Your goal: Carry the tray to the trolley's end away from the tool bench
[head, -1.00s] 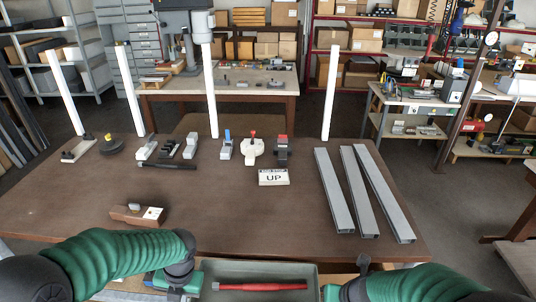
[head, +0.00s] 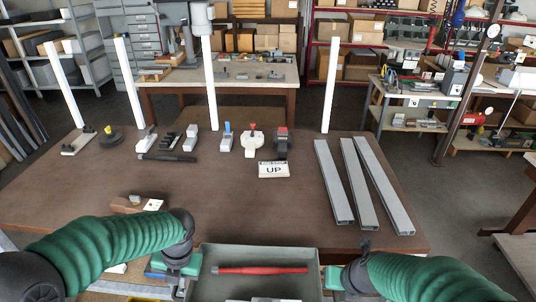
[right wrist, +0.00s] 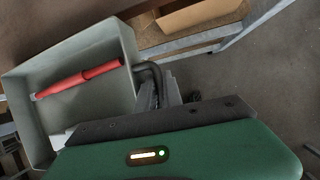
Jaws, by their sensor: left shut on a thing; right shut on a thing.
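The grey-green tray (head: 210,258) is at the bottom middle of the head view, cut off by the lower edge. It lies in front of the brown table's near edge. A red tool (head: 262,270) lies in it. My left gripper (head: 190,277) is shut at the tray's left side, its fingertips mostly hidden. My right gripper (head: 333,276) is shut at the right side. The right wrist view shows the tray (right wrist: 122,40) with a dark bent handle (right wrist: 158,78) beside my right gripper. I cannot clearly identify the trolley.
The brown table (head: 230,200) ahead holds several grey profiles (head: 355,180), small clamps and tools, a white "UP" sign (head: 273,170) and a wooden block (head: 135,203). Upright white posts (head: 211,90) stand along its back. Open floor (head: 420,180) shows to the right.

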